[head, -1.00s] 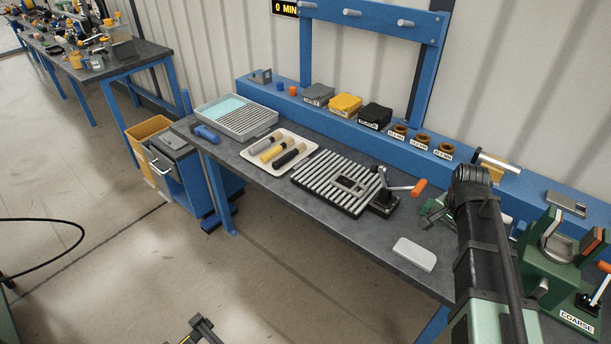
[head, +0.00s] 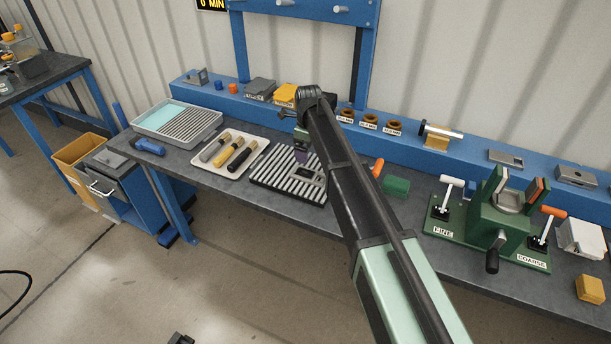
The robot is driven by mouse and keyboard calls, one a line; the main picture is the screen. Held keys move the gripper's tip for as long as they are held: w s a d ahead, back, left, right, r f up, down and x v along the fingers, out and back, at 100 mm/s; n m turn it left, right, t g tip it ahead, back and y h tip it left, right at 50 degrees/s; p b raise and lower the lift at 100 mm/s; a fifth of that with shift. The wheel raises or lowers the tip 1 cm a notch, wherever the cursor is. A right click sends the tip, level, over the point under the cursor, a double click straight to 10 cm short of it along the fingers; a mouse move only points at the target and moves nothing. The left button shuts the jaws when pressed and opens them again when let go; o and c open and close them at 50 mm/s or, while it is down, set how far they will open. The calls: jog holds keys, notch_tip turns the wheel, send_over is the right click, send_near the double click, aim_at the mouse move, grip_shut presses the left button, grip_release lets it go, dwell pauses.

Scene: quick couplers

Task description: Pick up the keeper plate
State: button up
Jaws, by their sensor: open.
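A small dark grey plate with openings (head: 308,176), which looks like the keeper plate, lies on the ribbed grey block (head: 270,184) on the bench. My arm reaches across the bench in front of it and hides part of the block's right side. My gripper (head: 302,157) points down above the ribbed block, close to the plate. It is open, and I see nothing held in it. Its fingertips are small and partly dark, so I cannot tell the exact gap to the plate.
A white tray with several cylindrical handles (head: 228,169) lies left of the block. A grey bin with a light-blue part (head: 176,125) is farther left. The green vise fixture (head: 500,225) stands right. The blue back ledge (head: 450,155) carries small parts.

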jog(key=b, duration=0.6)
send_over(308, 174)
notch_tip(308, 174, down, 6)
jog(key=shift+s+f, duration=0.1)
jog(key=shift+s, duration=0.05)
jog(key=f+b, duration=0.5)
jog(key=shift+w, duration=0.2)
jog(key=shift+r, duration=0.2)
jog(key=c, duration=1.5)
jog(key=shift+o, duration=0.2)
jog(key=shift+p, duration=0.3)
